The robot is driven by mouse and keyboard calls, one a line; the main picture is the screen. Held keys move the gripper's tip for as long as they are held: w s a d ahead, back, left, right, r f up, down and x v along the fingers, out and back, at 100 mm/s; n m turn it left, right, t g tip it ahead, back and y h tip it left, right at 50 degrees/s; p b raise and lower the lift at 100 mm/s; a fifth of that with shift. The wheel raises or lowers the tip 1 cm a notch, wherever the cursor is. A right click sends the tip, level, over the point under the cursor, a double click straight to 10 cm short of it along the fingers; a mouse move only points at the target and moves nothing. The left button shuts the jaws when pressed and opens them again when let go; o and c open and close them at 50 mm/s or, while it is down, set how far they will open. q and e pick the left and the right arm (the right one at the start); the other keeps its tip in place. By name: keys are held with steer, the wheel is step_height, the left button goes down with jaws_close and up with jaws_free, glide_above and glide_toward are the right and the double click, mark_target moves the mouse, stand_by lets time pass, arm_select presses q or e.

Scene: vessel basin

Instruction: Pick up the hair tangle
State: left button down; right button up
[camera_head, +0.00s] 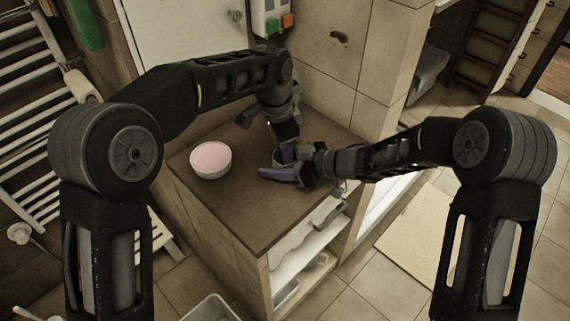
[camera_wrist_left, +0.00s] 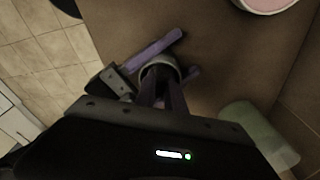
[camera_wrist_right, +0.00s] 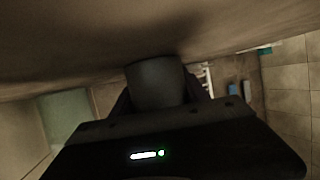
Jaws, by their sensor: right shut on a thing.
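I cannot make out the hair tangle in any view. A small grey cup (camera_wrist_left: 160,69) shows in the left wrist view, its mouth facing that camera, and in the right wrist view (camera_wrist_right: 156,84). My right gripper (camera_head: 273,173) is shut around the cup just over the brown counter, its purple fingers on either side. My left gripper (camera_head: 287,153) comes from above, its purple fingers at the cup's mouth and seemingly inside it. Their tips and the cup's inside are hidden, so I cannot tell its opening.
A white bowl with a pink inside (camera_head: 210,160) stands on the brown counter (camera_head: 235,215) to the left. A pale green object (camera_wrist_left: 258,132) lies near the left gripper. A tiled wall (camera_head: 335,70) bounds the counter behind; open shelves (camera_head: 310,260) are below.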

stand_by(0.5)
arm_select(q)
step_height(320, 180, up, 10)
stand_by(0.5)
stand_by(0.3)
arm_select(e)
steer(key=o, duration=1.4)
steer(key=v, duration=1.2)
steer(key=shift+w+r, duration=0.1)
